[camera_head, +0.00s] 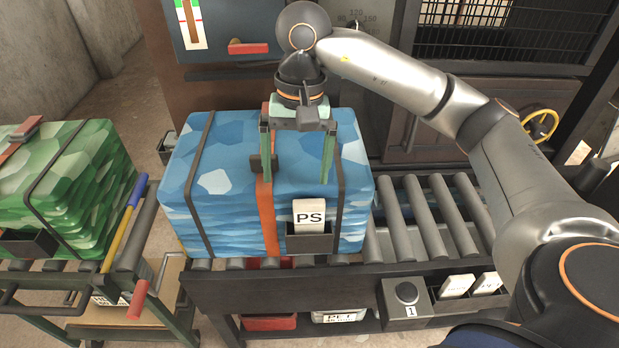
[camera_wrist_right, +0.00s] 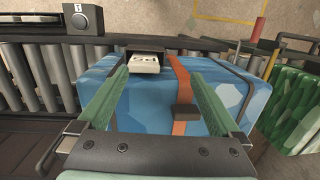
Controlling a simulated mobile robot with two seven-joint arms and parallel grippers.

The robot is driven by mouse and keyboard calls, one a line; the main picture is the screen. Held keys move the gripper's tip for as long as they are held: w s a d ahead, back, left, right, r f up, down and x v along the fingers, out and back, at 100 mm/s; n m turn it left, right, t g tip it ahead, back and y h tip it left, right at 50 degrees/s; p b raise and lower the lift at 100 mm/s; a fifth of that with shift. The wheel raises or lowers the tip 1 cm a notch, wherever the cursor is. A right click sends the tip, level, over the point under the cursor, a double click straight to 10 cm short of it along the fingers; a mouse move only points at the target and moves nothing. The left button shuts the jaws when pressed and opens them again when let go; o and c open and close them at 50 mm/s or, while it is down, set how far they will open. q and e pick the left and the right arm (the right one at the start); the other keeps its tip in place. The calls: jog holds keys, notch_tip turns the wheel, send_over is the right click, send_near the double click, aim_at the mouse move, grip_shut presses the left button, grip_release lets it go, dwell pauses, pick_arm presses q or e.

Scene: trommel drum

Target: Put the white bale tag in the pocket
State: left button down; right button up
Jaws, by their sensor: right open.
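The white bale tag (camera_head: 309,212), marked PS, stands upright in the dark pocket (camera_head: 309,243) on the front of the blue bale (camera_head: 215,190). Its lower part is hidden by the pocket wall. The tag also shows in the right wrist view (camera_wrist_right: 145,64), with the pocket (camera_wrist_right: 146,50) beyond it. My right gripper (camera_head: 296,172) is open, with its green fingers pointing down over the bale, behind and above the tag. Nothing is between the fingers, and they are apart from the tag. My left gripper is not in view.
A green bale (camera_head: 70,180) with a dark pocket (camera_head: 28,243) sits on a cart at left. Bare rollers (camera_head: 430,215) lie right of the blue bale. More white tags (camera_head: 457,285) stand beside a button box (camera_head: 405,305) at the front. A cabinet stands behind.

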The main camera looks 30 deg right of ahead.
jog(key=s+a+f+m+g+y, duration=0.2)
jog(key=s+a+y, duration=0.15)
jog(key=a, duration=0.45)
jog(key=s+a+f+m+g+y, duration=0.1)
jog(key=s+a+f+g+y, duration=0.1)
jog(key=a+y, duration=0.45)
jog(key=w+a+r+m+t+y, duration=0.1)
jog(key=a+r+m+t+y, duration=0.4)
jog(key=a+m+y, duration=0.7)
jog(key=w+d+f+n+t+h, duration=0.3)
jog(key=d+f+n+t+h, duration=0.5)
jog(key=n, duration=0.9)
jog(key=w+d+f+n+t+h, duration=0.4)
jog(key=d+f+n+t+h, duration=0.5)
jog(key=n, duration=0.9)
jog(key=s+d+f+m+g+h, duration=0.1)
jog(key=s+f+m+g+h, duration=0.1)
jog(key=s+f+m+g, duration=0.2)
jog(key=s+d+f+m+g+h, duration=0.2)
jog(key=s+f+m+g, duration=0.2)
jog(key=s+f+m, duration=0.3)
jog(key=s+f, duration=0.4)
jog(key=f, duration=0.5)
jog(key=shift+s+d+m, duration=0.15)
jog(key=shift+s+m, duration=0.15)
